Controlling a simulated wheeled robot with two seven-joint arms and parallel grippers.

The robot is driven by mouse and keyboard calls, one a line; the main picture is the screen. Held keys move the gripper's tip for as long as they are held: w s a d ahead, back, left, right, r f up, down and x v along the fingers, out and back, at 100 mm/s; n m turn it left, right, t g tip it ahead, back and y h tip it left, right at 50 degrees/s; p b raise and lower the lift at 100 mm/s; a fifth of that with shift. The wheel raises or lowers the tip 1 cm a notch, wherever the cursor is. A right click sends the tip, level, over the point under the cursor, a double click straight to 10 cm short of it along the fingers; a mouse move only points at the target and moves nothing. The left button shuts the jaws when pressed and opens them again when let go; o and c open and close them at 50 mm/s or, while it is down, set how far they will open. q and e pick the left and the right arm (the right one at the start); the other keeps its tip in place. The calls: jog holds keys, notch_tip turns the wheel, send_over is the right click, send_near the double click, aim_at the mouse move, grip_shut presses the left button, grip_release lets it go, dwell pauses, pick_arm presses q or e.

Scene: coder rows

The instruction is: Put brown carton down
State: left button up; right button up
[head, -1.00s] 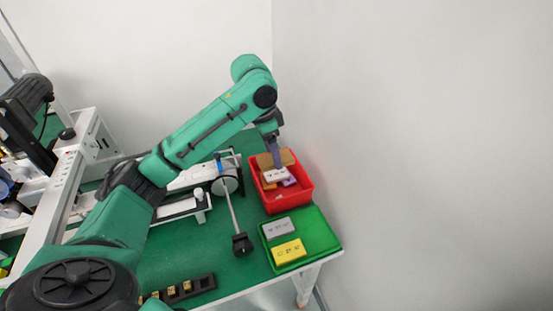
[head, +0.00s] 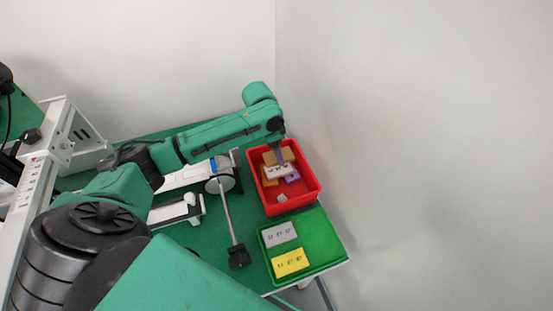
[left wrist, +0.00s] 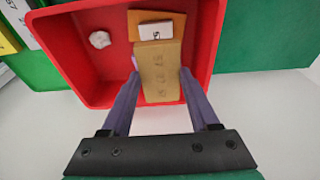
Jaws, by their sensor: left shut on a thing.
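The brown carton (left wrist: 160,68) is between the two fingers of my left gripper (left wrist: 160,78) in the left wrist view, and the gripper is shut on it. In the head view the brown carton (head: 288,154) is at the far end of the red crate (head: 308,196), inside its rim, with my left gripper (head: 279,159) over it. A white carton (head: 278,172), an orange carton (head: 266,180) and a purple piece (head: 293,178) lie in the crate close by. I cannot tell whether the brown carton touches the floor of the crate. My right gripper is out of view.
A green tray (head: 325,245) stands against the near side of the crate, holding a grey carton (head: 280,235) and a yellow carton (head: 291,262). A small pale lump (head: 281,198) lies in the crate's near part, which is otherwise bare. A wall rises close on the right.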

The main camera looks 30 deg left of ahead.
aim_at(276, 161)
pick_arm(q)
jog(key=f, duration=0.4)
jog(key=shift+s+d+f, duration=0.1)
jog(key=shift+s, duration=0.1)
jog(key=shift+f, duration=0.55)
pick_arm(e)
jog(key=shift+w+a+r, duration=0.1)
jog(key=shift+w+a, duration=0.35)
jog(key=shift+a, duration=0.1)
pick_arm(q)
jog(key=shift+f, duration=0.1)
jog(key=o, duration=0.9)
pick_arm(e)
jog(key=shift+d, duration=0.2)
